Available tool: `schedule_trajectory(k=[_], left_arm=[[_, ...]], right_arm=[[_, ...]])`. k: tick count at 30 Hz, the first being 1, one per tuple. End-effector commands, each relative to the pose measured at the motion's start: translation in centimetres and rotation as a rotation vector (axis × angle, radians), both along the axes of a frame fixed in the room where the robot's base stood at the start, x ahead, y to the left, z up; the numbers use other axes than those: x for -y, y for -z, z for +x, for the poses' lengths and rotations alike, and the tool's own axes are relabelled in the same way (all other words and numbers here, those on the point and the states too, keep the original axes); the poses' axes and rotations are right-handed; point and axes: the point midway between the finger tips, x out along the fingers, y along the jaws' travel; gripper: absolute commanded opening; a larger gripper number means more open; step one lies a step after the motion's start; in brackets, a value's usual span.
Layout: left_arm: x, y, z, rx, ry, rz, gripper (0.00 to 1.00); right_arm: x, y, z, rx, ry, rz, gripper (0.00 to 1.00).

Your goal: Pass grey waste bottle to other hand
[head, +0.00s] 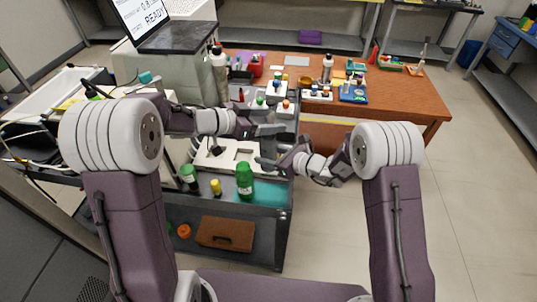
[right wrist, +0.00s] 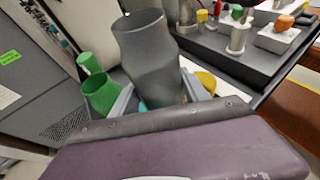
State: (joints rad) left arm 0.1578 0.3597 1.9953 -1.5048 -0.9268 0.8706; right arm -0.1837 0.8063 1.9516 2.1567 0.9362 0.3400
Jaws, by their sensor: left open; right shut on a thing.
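The grey waste bottle (right wrist: 150,58) stands large in the right wrist view, between the two fingers of my right gripper (right wrist: 156,98), which is shut on it. Its wide end faces up in that picture, and its lower part is hidden behind the gripper body. In the head view my right gripper (head: 275,163) is over the right part of the cart, and the bottle is too small there to make out clearly. My left gripper (head: 262,130) is open, a little above the right one in the picture, and apart from it.
A green bottle (head: 244,181), a small yellow bottle (head: 216,187) and a darker green bottle (head: 188,178) stand on the near part of the cart. Behind are a grey machine (head: 176,72) and a brown table (head: 408,95) with several bottles and trays. The floor at the right is clear.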

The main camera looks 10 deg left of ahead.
Motion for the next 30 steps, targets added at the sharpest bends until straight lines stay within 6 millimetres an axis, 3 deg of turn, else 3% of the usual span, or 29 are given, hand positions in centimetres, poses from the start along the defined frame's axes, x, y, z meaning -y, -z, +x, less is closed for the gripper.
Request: schedule_trajectory(k=[3, 6, 13, 17, 20, 23, 24, 27, 30], left_arm=[[0.0, -2.2, 0.0, 0.004, 0.0, 0.0, 0.66], [0.0, -3.1, 0.0, 0.002, 0.0, 0.001, 0.66], [-0.5, -3.1, 0.3, 0.04, 0.001, 0.05, 0.66], [-4.6, -1.8, 3.4, 0.112, -0.175, 0.182, 0.66], [-10.2, 1.2, 4.1, 0.055, -0.415, 0.3, 0.66], [-14.8, 5.2, 1.4, -0.1, -0.608, 0.409, 0.66], [-16.1, 6.9, -0.4, -0.179, -0.665, 0.445, 0.66], [-17.6, 10.6, -5.8, -0.392, -0.758, 0.508, 0.66], [-17.4, 13.5, -11.7, -0.609, -0.802, 0.534, 0.66]], right_arm=[[0.0, 0.0, 0.0, 0.001, 0.0, 0.001, 0.06], [0.0, 0.0, 0.0, 0.001, 0.0, 0.001, 0.06], [0.0, 0.0, 0.0, 0.001, 0.0, 0.001, 0.06], [0.0, 0.0, 0.0, 0.001, 0.0, 0.001, 0.06], [0.0, 0.0, 0.0, 0.001, 0.0, 0.001, 0.06], [0.0, 0.0, 0.0, 0.001, 0.0, 0.001, 0.06], [0.0, 0.0, 0.0, 0.001, 0.0, 0.001, 0.06], [0.0, 0.0, 0.0, 0.001, 0.0, 0.001, 0.06], [0.0, 0.0, 0.0, 0.001, 0.0, 0.001, 0.06]])
